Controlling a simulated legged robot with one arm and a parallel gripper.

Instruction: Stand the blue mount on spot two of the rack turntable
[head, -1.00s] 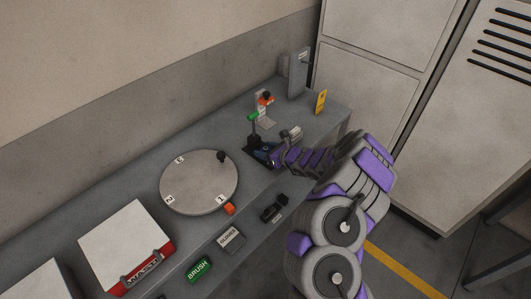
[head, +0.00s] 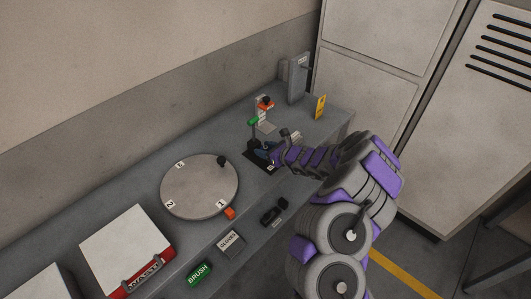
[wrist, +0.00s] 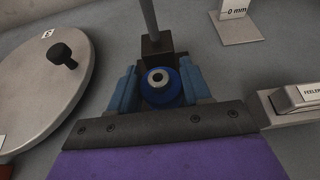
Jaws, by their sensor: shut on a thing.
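The blue mount (wrist: 160,84) is a round blue piece with a pale ring and dark centre. In the wrist view it sits between the two blue fingers of my gripper (wrist: 158,88), which is shut on it. In the head view my gripper (head: 268,152) is at the dark stand with the upright post, right of the turntable, and the mount is mostly hidden there. The rack turntable (head: 198,188) is a round grey disc with a black knob and labels 1, 2 and 3. Label 2 (head: 171,204) is at its left edge. I cannot tell whether the mount touches the stand.
A dark block with a post (wrist: 157,45) stands just beyond the mount. A 0 mm plate (wrist: 235,22) and a feeler box (wrist: 300,98) are to the right.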

